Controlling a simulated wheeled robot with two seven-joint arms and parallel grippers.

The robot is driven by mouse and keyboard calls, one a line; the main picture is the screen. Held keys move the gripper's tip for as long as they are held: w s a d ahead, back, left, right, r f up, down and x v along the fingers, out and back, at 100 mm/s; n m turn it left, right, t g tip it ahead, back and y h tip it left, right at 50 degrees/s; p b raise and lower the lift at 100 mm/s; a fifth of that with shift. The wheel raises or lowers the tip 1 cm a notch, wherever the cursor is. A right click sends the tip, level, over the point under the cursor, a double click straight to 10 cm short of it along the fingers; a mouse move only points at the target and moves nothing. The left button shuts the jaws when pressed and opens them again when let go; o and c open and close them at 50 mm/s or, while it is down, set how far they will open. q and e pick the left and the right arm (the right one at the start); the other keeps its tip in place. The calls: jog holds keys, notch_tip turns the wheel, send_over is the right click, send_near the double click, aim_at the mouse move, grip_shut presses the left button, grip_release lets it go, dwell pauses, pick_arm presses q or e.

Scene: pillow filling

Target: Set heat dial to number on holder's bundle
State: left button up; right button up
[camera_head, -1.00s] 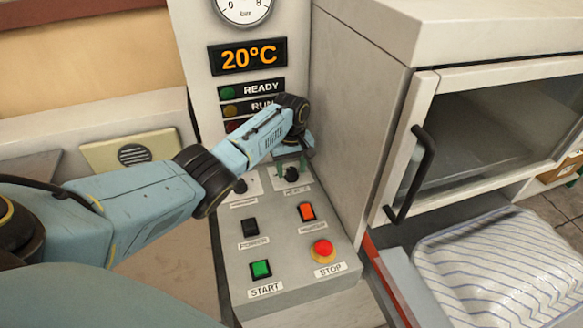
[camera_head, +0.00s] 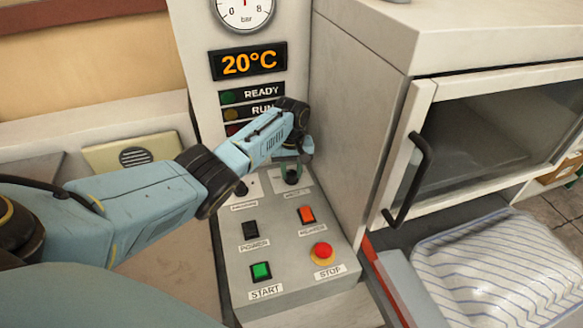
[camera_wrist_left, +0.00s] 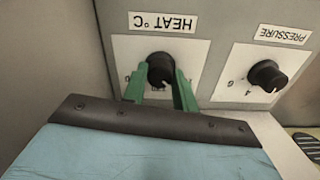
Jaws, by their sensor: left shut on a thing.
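The heat dial is a black knob (camera_wrist_left: 160,69) on a white plate under a "HEAT °C" label in the left wrist view, where it appears upside down. My left gripper (camera_wrist_left: 160,84) has its green fingers on either side of this knob, shut on it. In the head view the left gripper (camera_head: 291,168) reaches down to the heat dial (camera_head: 291,178) at the back right of the control panel. The numbers around the dial are mostly hidden by the fingers. No holder's bundle is in view, and my right gripper does not show.
The display (camera_head: 248,62) reads 20°C. The pressure knob (camera_wrist_left: 266,75) sits beside the heat dial. The panel has a black power switch (camera_head: 250,229), orange heater switch (camera_head: 306,214), green start button (camera_head: 261,271) and red stop button (camera_head: 322,250). A cabinet (camera_head: 365,110) stands close on the right.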

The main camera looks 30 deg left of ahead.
pick_arm(q)
jog(key=m+p, duration=0.1)
jog(key=m, duration=0.3)
jog(key=shift+r+m+p, duration=0.1)
jog(key=shift+m+p, duration=0.2)
jog(key=shift+p, duration=0.05)
jog(key=m, duration=0.5)
jog(key=shift+p, duration=0.4)
jog(key=m, duration=0.6)
jog(key=shift+m, duration=0.4)
jog(key=m, duration=0.5)
jog(key=shift+m, duration=0.3)
jog(key=o, duration=1)
